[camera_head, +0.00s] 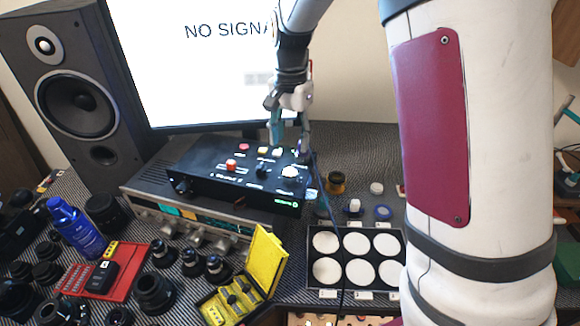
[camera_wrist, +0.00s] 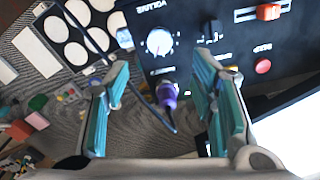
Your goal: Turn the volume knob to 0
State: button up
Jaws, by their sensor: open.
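The volume knob (camera_wrist: 160,42) is a round white knob on a black control box, with "VOLUME" printed beside it and tick marks around it. In the head view the knob (camera_head: 290,172) is at the right of the box's top. My gripper (camera_wrist: 162,64) is open, its two teal fingers spread apart. In the wrist view the knob appears beyond and between the fingertips, apart from them. In the head view my gripper (camera_head: 291,143) hangs above the back right of the box. The knob's exact setting is too small to read.
The black box (camera_head: 215,178) has other buttons and a purple-tipped plug with a cable (camera_wrist: 167,95) near the knob. It sits on a receiver (camera_head: 160,215). A monitor (camera_head: 190,60) stands behind. A tray of white discs (camera_head: 313,290) lies right; a yellow case (camera_head: 268,262) stands in front.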

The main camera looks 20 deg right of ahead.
aim_at(291, 171)
notch_tip(291, 171, down, 10)
jog(key=shift+r+p, duration=0.1)
jog(key=shift+p, duration=0.35)
jog(key=c, duration=1.1)
